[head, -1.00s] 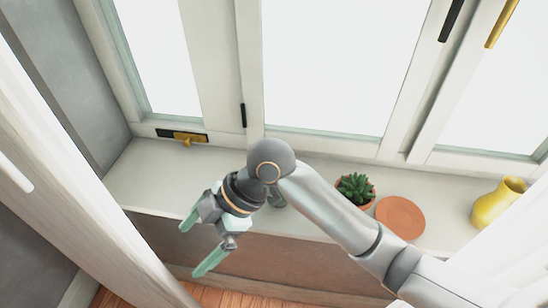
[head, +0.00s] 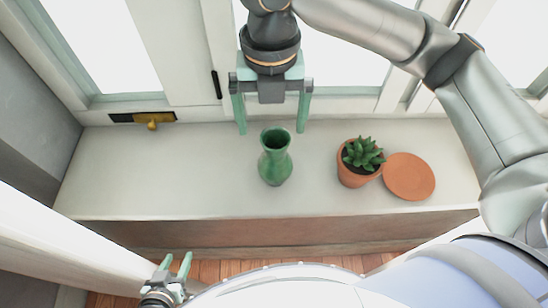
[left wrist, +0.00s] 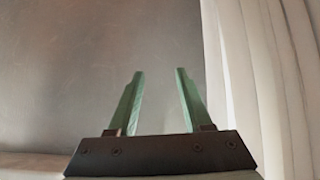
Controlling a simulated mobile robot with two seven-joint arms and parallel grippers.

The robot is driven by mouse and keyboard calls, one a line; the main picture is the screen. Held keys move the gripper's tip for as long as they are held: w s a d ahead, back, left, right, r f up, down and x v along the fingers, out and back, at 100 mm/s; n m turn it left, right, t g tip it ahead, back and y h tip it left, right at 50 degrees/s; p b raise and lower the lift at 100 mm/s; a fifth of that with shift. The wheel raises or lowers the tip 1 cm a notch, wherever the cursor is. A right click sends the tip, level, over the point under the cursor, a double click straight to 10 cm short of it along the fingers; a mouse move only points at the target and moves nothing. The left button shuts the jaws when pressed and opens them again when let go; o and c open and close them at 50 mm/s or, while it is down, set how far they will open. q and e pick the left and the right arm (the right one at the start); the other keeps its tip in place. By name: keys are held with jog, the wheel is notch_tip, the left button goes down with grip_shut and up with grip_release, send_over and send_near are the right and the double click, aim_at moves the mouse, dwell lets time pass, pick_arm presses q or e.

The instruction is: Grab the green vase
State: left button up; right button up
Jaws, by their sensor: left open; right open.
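The green vase (head: 275,167) stands upright on the pale window sill in the head view, its narrow neck and flared mouth toward the window. My right gripper (head: 271,132) is open, fingers pointing down the picture. Its fingertips appear on either side of the vase's mouth, slightly higher in the picture; I cannot tell their height above the sill. Nothing is between the fingers. My left gripper (head: 177,257) is open and empty at the lower left, below the sill's front edge. In the left wrist view its fingers (left wrist: 159,75) stand apart before a plain grey wall.
A potted succulent (head: 358,172) stands right of the vase, beside a round terracotta saucer (head: 409,177). The window sill (head: 150,180) is clear left of the vase. A brass window latch (head: 152,124) is at the back left. White drapery flanks the left wrist view's right side.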

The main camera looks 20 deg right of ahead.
aim_at(272, 139)
notch_tip(272, 139, down, 4)
jog(key=shift+r, duration=0.2)
jog(key=shift+d+f+b, duration=0.2)
jog(key=shift+f+b, duration=0.15)
jog(key=shift+f, duration=1)
jog(key=shift+d+f+b, duration=0.15)
jog(key=shift+f+b, duration=0.15)
jog(key=shift+f, duration=1.05)
jog(key=shift+c, duration=0.2)
grip_shut()
